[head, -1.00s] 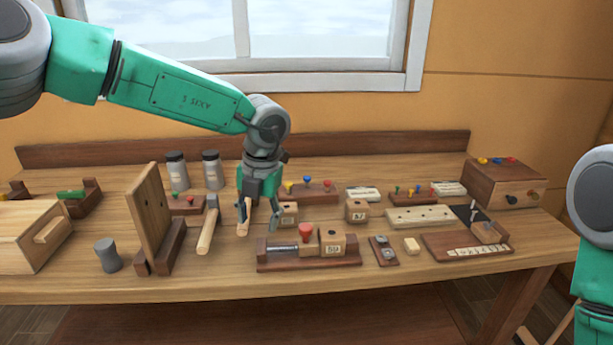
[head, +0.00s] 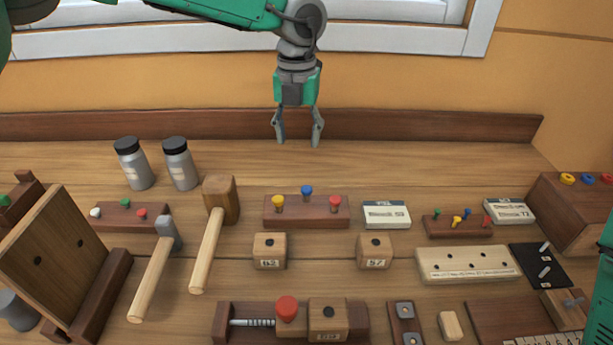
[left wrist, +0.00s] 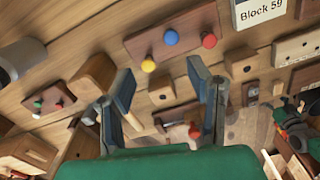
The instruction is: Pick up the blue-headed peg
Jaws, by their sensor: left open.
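The blue-headed peg (head: 307,192) stands upright in a dark wooden rack (head: 263,212), between a yellow-headed peg (head: 278,203) and a red-headed peg (head: 335,203). My left gripper (head: 298,140) is open and empty, pointing down, and appears above and behind the rack in the head view. In the left wrist view, the blue head (left wrist: 171,37) shows beyond the open fingers (left wrist: 160,72), apart from them. A smaller rack at the right (head: 459,228) also holds a little blue peg.
A mallet (head: 222,200) and a hammer (head: 168,235) lie left of the rack. Two wooden blocks (head: 270,251) (head: 375,250) stand in front of it. A white label card (head: 386,214) is at its right. Two grey jars (head: 180,165) stand behind left. The bench behind the rack is clear.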

